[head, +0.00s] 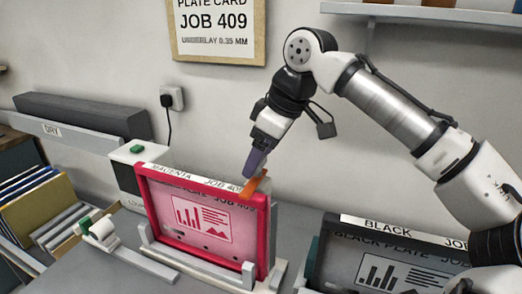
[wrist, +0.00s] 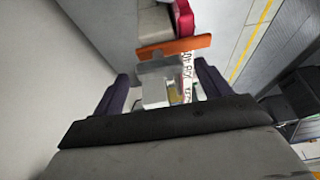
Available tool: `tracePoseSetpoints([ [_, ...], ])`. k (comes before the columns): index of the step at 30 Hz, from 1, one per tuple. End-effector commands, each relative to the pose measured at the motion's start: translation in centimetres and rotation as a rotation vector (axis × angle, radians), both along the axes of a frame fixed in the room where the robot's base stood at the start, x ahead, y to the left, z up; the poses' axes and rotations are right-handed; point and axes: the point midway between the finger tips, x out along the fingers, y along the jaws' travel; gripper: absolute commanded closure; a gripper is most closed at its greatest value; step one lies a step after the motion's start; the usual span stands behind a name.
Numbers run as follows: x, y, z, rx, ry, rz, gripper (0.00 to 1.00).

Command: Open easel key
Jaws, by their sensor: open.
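The easel key, an orange bar (head: 256,184), sits at the top right corner of the magenta frame (head: 263,240) in the head view. In the wrist view the orange bar (wrist: 174,47) lies crosswise, just beyond my fingertips. The magenta frame stands upright in a grey easel (head: 160,251). My gripper (head: 254,166) points down with dark purple fingers, right at or just above the orange bar. In the wrist view my gripper (wrist: 162,75) has its two fingers apart, with nothing clearly held between them. Whether a finger touches the bar I cannot tell.
A black frame (head: 390,255) labelled BLACK stands close by on the right. A white box with a green button (head: 137,149) is behind the magenta frame's left side. Folders (head: 38,205) stand at the far left. A shelf (head: 440,14) hangs above my arm.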

Motion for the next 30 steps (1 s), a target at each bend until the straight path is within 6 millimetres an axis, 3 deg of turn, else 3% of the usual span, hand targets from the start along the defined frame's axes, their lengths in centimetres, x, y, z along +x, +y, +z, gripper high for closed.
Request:
tracePoseSetpoints([
  [10, 0.04, 0.13, -0.44, 0.0, 0.0, 0.0, 0.24],
  [24, 0.05, 0.13, -0.39, 0.0, 0.0, 0.0, 0.85],
  [30, 0.04, 0.19, -0.38, 0.001, 0.0, -0.009, 0.86],
])
